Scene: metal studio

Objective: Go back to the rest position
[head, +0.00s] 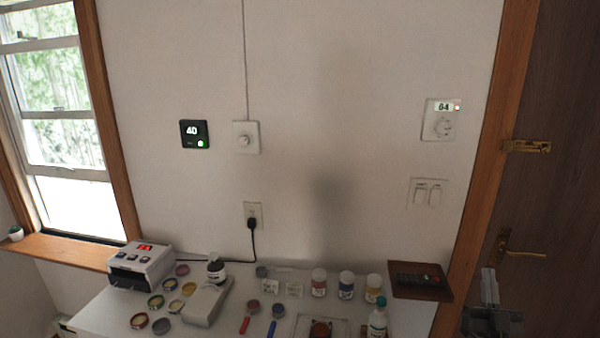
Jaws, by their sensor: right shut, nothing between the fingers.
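My right gripper (489,287) shows at the lower right, in front of the brown door. Its fingers point up and are shut with nothing between them. It is to the right of the small brown shelf and apart from it, as seen in the picture. My left gripper is not in view.
A brown shelf (421,293) carries a dark remote (419,279). The door (560,200) has a brass handle (520,252).

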